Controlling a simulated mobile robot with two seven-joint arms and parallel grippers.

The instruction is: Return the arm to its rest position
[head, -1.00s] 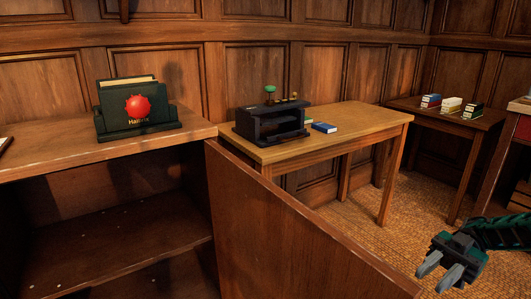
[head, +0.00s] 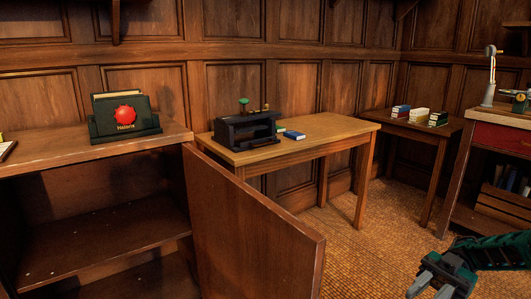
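My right gripper (head: 433,285) hangs low at the bottom right of the head view, over the woven floor. Its dark green arm (head: 495,252) comes in from the right edge. Its two grey fingers point down and to the left with a gap between them, and nothing shows between them. The tips are close to the bottom edge of the picture. My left gripper and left arm are not in view.
A cabinet (head: 100,158) stands at left, its wooden door (head: 255,235) swung open towards me. A table (head: 330,138) holds a black machine (head: 245,131) and small books. A side table (head: 420,128) and red-fronted desk (head: 502,138) stand right. Floor (head: 375,255) is clear between.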

